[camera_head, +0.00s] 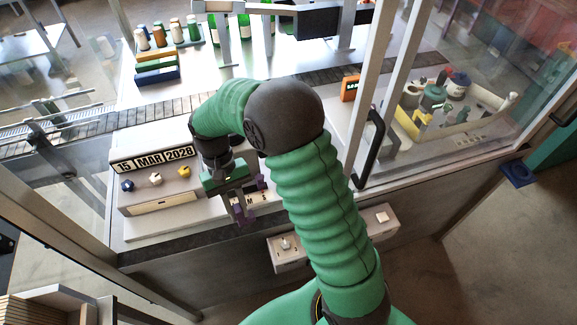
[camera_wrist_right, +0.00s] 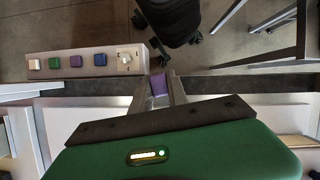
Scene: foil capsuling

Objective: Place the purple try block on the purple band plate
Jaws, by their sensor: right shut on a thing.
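My right gripper (camera_head: 241,213) hangs over the front edge of the white worktop in the head view. In the right wrist view its two fingers (camera_wrist_right: 159,88) are shut on a small purple try block (camera_wrist_right: 159,84), which sits between the tips. In the head view purple also shows around the fingers, but the block's outline is unclear there. I cannot make out the purple band plate with certainty; my right arm covers part of the worktop. My left gripper is not in view.
Coloured racks (camera_head: 157,73) and bottles stand behind. A door frame (camera_head: 375,110) rises at right.

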